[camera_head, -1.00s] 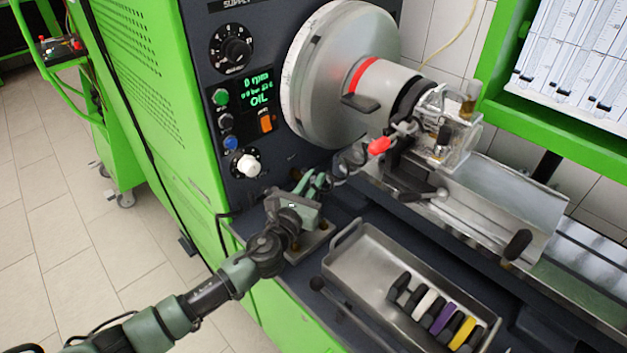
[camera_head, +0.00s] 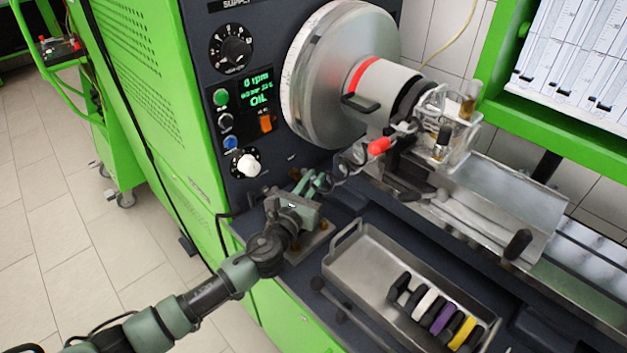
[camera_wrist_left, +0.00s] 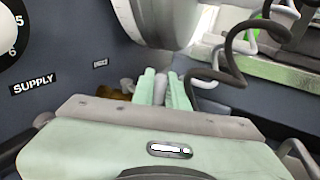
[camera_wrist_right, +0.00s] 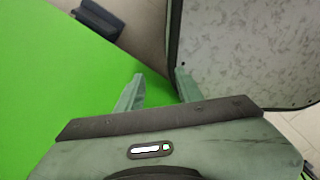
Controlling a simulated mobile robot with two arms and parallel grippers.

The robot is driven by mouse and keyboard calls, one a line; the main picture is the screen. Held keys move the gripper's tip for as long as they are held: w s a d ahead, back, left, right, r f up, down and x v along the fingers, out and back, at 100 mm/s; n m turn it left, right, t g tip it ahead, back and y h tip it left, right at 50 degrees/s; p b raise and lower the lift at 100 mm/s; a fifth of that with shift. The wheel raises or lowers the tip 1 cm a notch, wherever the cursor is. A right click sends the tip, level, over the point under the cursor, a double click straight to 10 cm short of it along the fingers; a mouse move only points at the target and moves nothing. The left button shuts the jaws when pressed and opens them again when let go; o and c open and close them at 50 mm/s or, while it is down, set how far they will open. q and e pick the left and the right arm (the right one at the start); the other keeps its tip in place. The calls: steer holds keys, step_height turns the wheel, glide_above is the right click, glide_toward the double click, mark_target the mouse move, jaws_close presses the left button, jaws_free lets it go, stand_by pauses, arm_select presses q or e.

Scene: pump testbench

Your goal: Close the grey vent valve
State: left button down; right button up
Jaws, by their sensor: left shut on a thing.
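My left gripper (camera_head: 313,183) is low at the front of the dark bench panel, below the white knob. In the left wrist view its two pale green fingers (camera_wrist_left: 162,88) are shut on a small grey piece, the grey vent valve's handle (camera_wrist_left: 158,89) as far as I can tell. A brass fitting (camera_wrist_left: 115,93) shows just left of the fingers. The fingers hide most of the valve, so its angle cannot be read. My right gripper (camera_wrist_right: 156,92) shows only in its wrist view, open and empty, its fingers well apart.
A coiled dark hose (camera_head: 350,160) runs close to the right of the left gripper. A metal tray (camera_head: 365,262) with several coloured pieces lies in front on the bench. A green surface (camera_wrist_right: 60,90) is beside my right gripper.

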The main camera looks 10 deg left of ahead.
stand_by(0.3)
arm_select(q)
steer(key=shift+s+a+m+g+h+b, duration=0.15)
steer(key=shift+a+m+h+b, duration=0.1)
steer(key=shift+m+h, duration=0.25)
steer(key=shift+s+a+m+g+h+b, duration=0.1)
steer(key=shift+a+m+g+h+b, duration=0.15)
steer(key=shift+h, duration=0.45)
steer(key=shift+d, duration=0.1)
steer(key=c, duration=1.4)
jaws_free()
steer(key=v, duration=0.7)
steer(key=shift+s+f+b, duration=0.1)
steer(key=shift+s+b, duration=0.25)
steer(key=shift+s, duration=0.05)
